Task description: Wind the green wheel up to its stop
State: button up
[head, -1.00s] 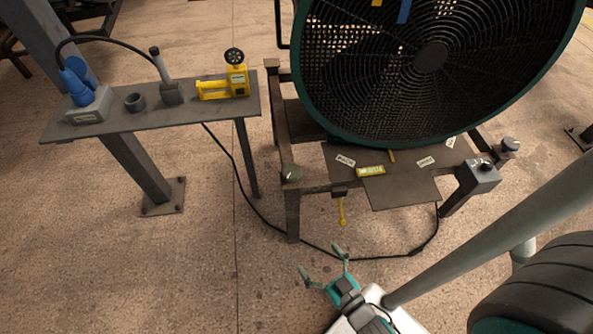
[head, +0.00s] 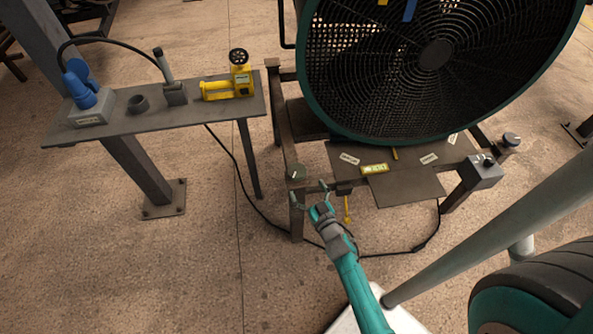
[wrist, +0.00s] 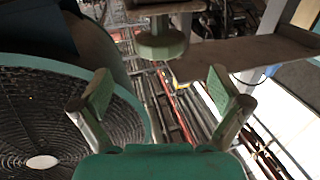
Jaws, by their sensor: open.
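The green wheel (head: 297,174) is a small grey-green knob with a pale mark on its top, at the front left corner of the fan stand. In the wrist view it shows as a round green disc (wrist: 161,46) under a flat bar, ahead of the fingertips and between them sideways. My gripper (head: 311,193) is open and empty, just in front of and slightly right of the wheel in the head view. Its two fingers (wrist: 160,92) stand wide apart in the wrist view. I see no contact with the wheel.
A large fan (head: 432,55) fills the stand behind. A yellow lever (head: 347,209) hangs right of my gripper. A grey box (head: 482,172) sits at the stand's right corner. A side bench (head: 200,118) holds a yellow device (head: 229,88). A black cable (head: 235,181) lies below.

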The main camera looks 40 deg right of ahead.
aim_at(296, 170)
jog(key=x, duration=0.8)
jog(key=shift+w, duration=0.1)
jog(key=c, duration=1.2)
